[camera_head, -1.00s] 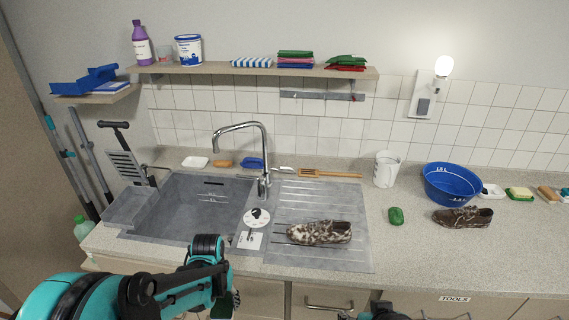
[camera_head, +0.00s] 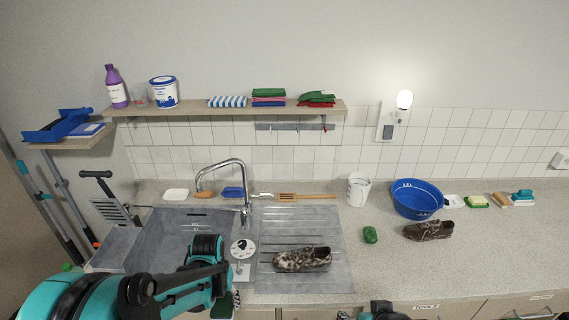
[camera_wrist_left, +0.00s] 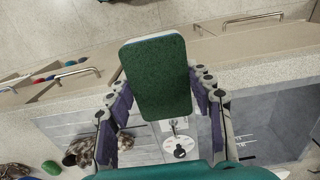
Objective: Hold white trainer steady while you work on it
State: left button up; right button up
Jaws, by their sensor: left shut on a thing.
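A trainer (camera_head: 303,260), off-white with dark brown blotches, lies on the ribbed drainer right of the sink basin. A similar, darker shoe (camera_head: 430,231) stands on the worktop farther right. My left gripper (camera_wrist_left: 160,92) is shut on a green-faced pad (camera_wrist_left: 157,75) with a pale edge, held in front of the worktop's front edge. In the head view the pad shows only as a sliver (camera_head: 236,299) beside my arm. The drainer trainer is partly hidden behind a finger in the wrist view (camera_wrist_left: 82,150). A bit of my right arm shows at the bottom edge; its jaws are unclear.
The sink basin (camera_head: 178,238) and tall tap (camera_head: 245,190) are left of the drainer. A green lump (camera_head: 370,235), white jug (camera_head: 358,190) and blue bowl (camera_head: 417,199) stand to the right. The worktop's front right is clear.

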aim_at(308, 257)
jog(key=i, duration=0.4)
jog(key=i+l, duration=0.35)
jog(key=i, duration=0.05)
